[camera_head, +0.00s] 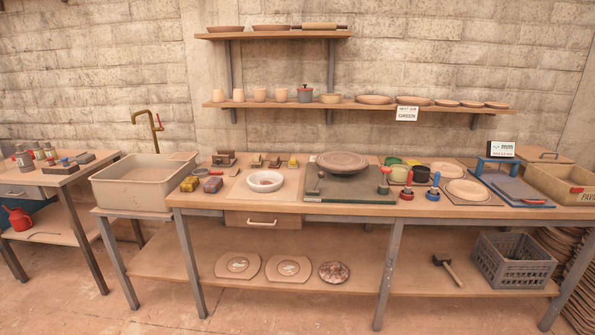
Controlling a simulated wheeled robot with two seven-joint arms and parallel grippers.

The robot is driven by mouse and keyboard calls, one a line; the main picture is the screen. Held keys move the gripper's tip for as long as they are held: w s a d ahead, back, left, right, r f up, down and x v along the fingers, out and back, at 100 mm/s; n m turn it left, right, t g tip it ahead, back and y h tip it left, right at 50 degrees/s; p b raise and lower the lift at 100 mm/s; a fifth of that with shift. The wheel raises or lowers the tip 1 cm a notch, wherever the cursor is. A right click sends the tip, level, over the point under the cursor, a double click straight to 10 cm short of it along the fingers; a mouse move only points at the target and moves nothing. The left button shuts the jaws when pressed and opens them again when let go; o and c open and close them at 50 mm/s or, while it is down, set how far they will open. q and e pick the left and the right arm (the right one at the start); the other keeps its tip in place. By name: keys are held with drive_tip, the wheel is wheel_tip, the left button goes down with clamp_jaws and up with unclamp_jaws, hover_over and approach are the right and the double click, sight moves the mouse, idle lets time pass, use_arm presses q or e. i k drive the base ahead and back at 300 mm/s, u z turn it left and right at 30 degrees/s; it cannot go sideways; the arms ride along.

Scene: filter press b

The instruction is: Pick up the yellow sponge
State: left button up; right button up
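A small yellow block that looks like the yellow sponge (190,184) lies on the workbench (330,208), near its left end and just right of the sink. A similar-sized bluish-purple block (212,185) lies to its right, close beside it. The yellow block's top is uncovered, and nothing is holding it. Neither of my grippers is in view.
The sink basin (134,198) with a brass tap (149,125) stands left of the sponge. A white bowl (265,181) sits on a pale board to the right. Wooden stamps or blocks (224,158) stand behind. Red-handled tools (408,184) stand farther right. The floor in front is clear.

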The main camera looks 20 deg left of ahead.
sight(191, 183)
drive_tip(key=u, duration=0.4)
drive_tip(key=i, duration=2.1)
drive_tip(key=u, duration=0.45)
